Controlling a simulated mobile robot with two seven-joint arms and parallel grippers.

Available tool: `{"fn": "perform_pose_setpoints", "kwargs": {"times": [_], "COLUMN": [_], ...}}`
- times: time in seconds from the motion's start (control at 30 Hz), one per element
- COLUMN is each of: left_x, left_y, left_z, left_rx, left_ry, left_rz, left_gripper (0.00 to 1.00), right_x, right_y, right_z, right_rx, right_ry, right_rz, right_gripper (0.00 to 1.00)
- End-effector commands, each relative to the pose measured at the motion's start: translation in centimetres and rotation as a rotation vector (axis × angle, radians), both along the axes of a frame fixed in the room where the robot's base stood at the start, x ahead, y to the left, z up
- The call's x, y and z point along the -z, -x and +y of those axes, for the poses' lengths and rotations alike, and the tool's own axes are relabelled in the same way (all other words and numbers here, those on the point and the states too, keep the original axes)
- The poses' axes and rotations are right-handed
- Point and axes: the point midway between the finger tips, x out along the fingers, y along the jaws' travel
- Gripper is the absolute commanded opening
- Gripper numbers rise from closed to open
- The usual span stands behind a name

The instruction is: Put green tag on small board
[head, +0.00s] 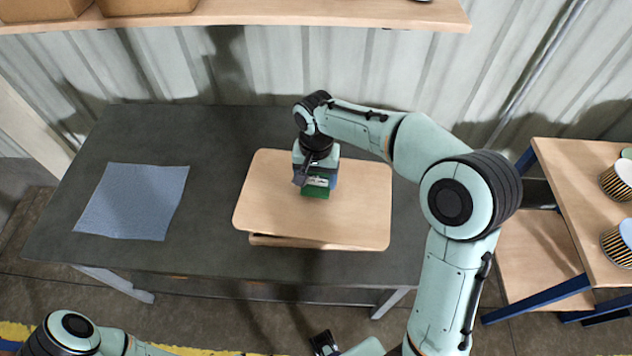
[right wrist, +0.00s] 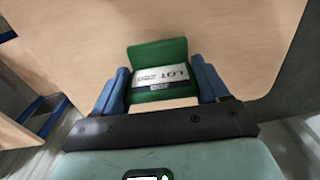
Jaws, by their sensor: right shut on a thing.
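The green tag (head: 316,192) carries a white label reading LOT, which shows in the right wrist view (right wrist: 160,75). My right gripper (head: 316,181) is shut on it, with one blue finger at each side. The tag is over the middle of a light wooden board (head: 352,215) with rounded corners on the dark table. I cannot tell whether the tag touches the board. The edge of another wooden piece (head: 280,241) shows under the board's front.
A blue-grey cloth (head: 132,201) lies on the left of the dark table (head: 217,155). A shelf (head: 330,14) with boxes runs along the back wall. A wooden side table (head: 572,175) with striped cups (head: 618,182) stands at the right. The table between cloth and board is clear.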

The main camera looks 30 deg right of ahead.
Motion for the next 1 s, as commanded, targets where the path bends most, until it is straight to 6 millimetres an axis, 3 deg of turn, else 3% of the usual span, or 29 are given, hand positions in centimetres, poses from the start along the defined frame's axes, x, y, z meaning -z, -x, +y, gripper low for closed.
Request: {"fn": "perform_pose_setpoints", "kwargs": {"times": [0.13,0.53,0.57,0.6,0.63,1.0], "left_x": [0.3,0.5,0.5,0.5,0.5,0.2], "left_y": [0.1,0.2,0.2,0.2,0.2,0.1], "left_z": [0.0,0.0,0.0,0.0,0.0,0.0], "left_rx": [0.000,0.000,0.000,0.000,0.000,0.000], "left_ry": [-0.001,0.000,0.000,0.000,0.000,0.000], "left_rz": [0.002,0.002,0.002,0.002,0.002,0.001], "left_gripper": [0.43,0.43,0.43,0.43,0.43,0.43], "right_x": [1.9,2.4,2.3,2.3,2.3,1.4], "right_y": [0.1,0.0,0.0,0.0,0.0,0.0], "right_z": [0.0,0.0,0.0,0.0,0.0,0.0], "right_rx": [0.000,0.000,0.000,0.000,0.000,0.001], "right_ry": [0.000,0.000,0.000,0.000,0.000,0.000], "right_rz": [0.003,0.000,0.000,0.000,0.000,-0.001], "right_gripper": [0.42,0.42,0.81,0.94,0.99,0.99]}}
